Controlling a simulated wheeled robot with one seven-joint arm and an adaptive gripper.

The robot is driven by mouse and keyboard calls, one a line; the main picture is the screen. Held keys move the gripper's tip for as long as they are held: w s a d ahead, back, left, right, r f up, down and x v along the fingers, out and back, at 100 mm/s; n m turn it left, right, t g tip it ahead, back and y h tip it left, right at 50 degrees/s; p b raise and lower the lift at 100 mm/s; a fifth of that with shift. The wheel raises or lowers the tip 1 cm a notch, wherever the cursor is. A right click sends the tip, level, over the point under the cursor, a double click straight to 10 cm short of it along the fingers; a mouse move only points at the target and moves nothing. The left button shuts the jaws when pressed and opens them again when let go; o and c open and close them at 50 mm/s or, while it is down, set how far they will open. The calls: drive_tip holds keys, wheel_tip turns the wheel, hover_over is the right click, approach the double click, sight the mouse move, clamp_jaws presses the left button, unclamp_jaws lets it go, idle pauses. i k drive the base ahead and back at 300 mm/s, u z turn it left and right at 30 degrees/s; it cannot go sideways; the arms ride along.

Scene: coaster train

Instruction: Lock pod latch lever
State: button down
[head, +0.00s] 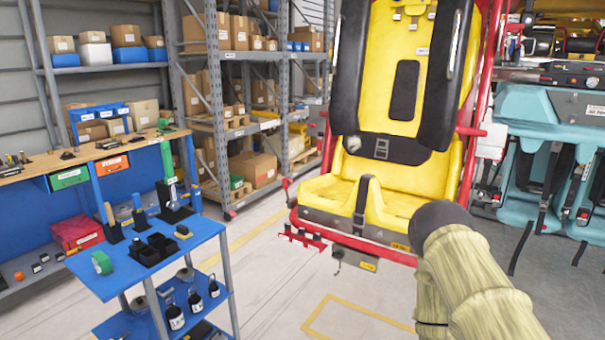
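The yellow seat pod (395,180) with black padded restraints stands in a red frame at centre right. I cannot tell which of these is the latch lever. My arm, in a beige sleeve, reaches up from the lower right in front of the pod's right lower corner. Its dark end hides my gripper's fingers.
A blue tool cart (150,255) with tools and bottles stands at the left front. A workbench (85,155) and shelves of boxes (225,35) are behind it. A teal seat unit (545,115) is at the right. The floor between cart and pod is clear.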

sight(285, 180)
drive_tip(key=z, duration=2.05)
drive_tip(key=i, duration=2)
drive_tip(key=u, duration=3)
